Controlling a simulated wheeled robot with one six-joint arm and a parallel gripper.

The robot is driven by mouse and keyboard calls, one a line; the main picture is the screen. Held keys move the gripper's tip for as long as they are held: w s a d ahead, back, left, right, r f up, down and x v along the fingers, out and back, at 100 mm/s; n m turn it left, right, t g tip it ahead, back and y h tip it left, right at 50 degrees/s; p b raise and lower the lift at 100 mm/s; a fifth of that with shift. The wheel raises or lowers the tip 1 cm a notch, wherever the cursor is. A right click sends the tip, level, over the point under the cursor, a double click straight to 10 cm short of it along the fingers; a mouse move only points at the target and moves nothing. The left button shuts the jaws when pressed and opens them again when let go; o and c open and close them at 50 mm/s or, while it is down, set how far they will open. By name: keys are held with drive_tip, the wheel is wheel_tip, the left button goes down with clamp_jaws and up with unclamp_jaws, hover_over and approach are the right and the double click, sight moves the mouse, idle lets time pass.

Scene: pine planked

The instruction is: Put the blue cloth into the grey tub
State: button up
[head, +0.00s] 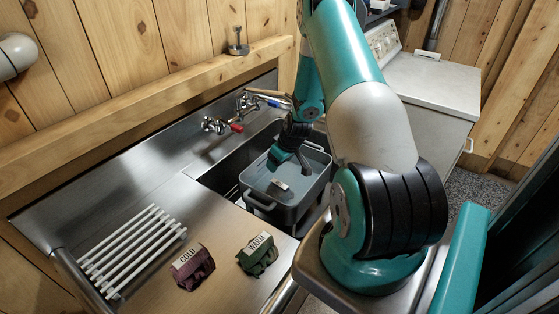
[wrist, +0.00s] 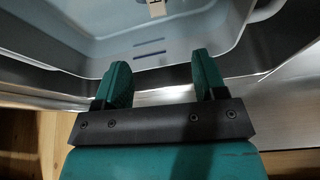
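The grey tub (head: 258,205) stands in the sink basin, and its inner wall with two short dark blue lines shows in the wrist view (wrist: 185,50). My gripper (head: 274,161) is over the tub's far left part in the head view. In the wrist view my gripper (wrist: 160,82) is open, with nothing between its teal fingers, close to the tub's rim. A small pale label (head: 280,186) shows inside the tub, and partly at the top of the wrist view (wrist: 157,8). I cannot tell what it is attached to. I cannot make out a blue cloth in either view.
A maroon bundle labelled COLD (head: 193,267) and a dark green bundle labelled WARM (head: 258,255) lie on the counter. A white slatted rack (head: 130,250) is to their left. Taps (head: 222,126) stand behind the sink. A white appliance (head: 435,90) is at the back right.

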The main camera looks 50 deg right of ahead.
drive_tip(key=b+v, duration=0.3)
drive_tip(key=v, duration=1.4)
drive_tip(key=shift+r, duration=0.25)
drive_tip(key=shift+a, duration=0.1)
drive_tip(key=w+a+r+n+g+y, duration=0.15)
drive_tip(key=a+r, duration=0.25)
drive_tip(key=a, duration=0.7)
drive_tip(key=w+a+r+n+t+y, duration=0.15)
drive_tip(key=a+r, duration=0.25)
drive_tip(key=a, duration=0.7)
drive_tip(key=s+a+r+n+g, duration=0.2)
drive_tip(key=s+a, duration=0.6)
drive_tip(key=a, duration=0.1)
drive_tip(key=s+a+r+n+g+y, duration=0.1)
drive_tip(key=s+a+r+n+g, duration=0.1)
drive_tip(key=s+a, duration=0.7)
drive_tip(key=shift+a+r+n+g, duration=0.3)
drive_tip(key=shift+a+r, duration=0.15)
drive_tip(key=shift+r, duration=0.15)
